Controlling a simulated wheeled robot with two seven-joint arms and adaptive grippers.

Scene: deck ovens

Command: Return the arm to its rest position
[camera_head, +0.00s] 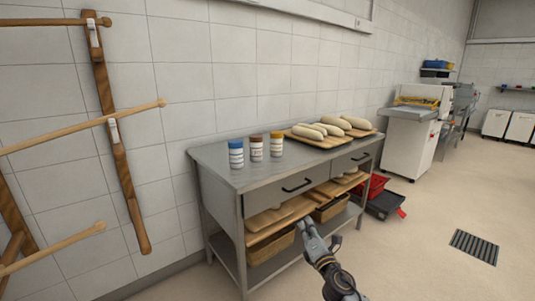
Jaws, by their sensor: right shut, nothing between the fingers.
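My right gripper (309,230) shows at the bottom middle of the head view. Its fingers are together with nothing between them. It is in front of the lower part of a grey metal table (225,164), apart from the things on the tabletop. My left gripper is not in the view.
Baskets (272,246) sit below. A wooden rack (112,130) is at left. Floor with a drain (474,247) is clear at right.

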